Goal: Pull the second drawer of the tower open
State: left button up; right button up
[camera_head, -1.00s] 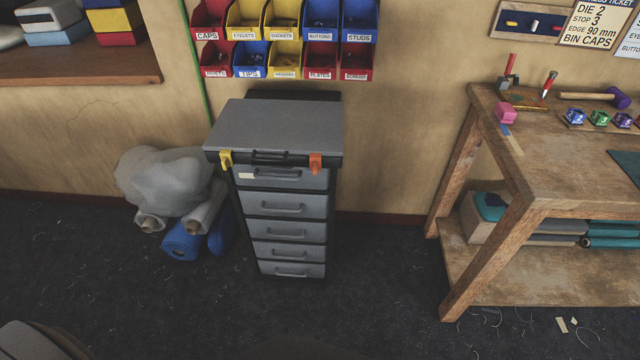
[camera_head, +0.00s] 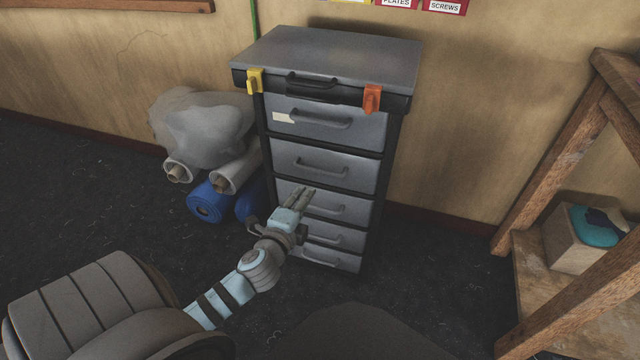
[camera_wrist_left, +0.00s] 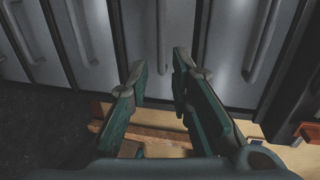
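The grey drawer tower (camera_head: 395,150) stands against the wall, and its drawers look shut. The second drawer (camera_head: 350,175) has a dark bar handle (camera_head: 322,168). In the left wrist view the picture is turned, and a handle that looks like the second drawer's (camera_wrist_left: 164,40) runs upright beyond the fingers. My left gripper (camera_head: 308,196) is in front of the tower, overlapping the third drawer in the head view, just below the second handle. In the wrist view its fingers (camera_wrist_left: 162,82) are apart with nothing between them. My right gripper is not in view.
A yellow latch (camera_head: 255,81) and an orange latch (camera_head: 372,98) hang at the tower's lid. Canvas rolls (camera_head: 237,172) and a blue roll (camera_head: 207,201) lie left of the tower. A wooden bench (camera_head: 555,150) stands at the right, with open floor between.

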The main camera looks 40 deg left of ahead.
pick_arm(q)
jog(key=b, duration=0.2)
send_near(320, 170)
jog(key=f+x, duration=0.1)
jog(key=x, duration=0.3)
jog(key=shift+b+x, duration=1.05)
jog(key=shift+x, duration=2)
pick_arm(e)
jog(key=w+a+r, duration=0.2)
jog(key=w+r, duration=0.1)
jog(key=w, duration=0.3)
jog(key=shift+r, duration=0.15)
pick_arm(q)
jog(key=shift+r, duration=0.15)
grip_shut()
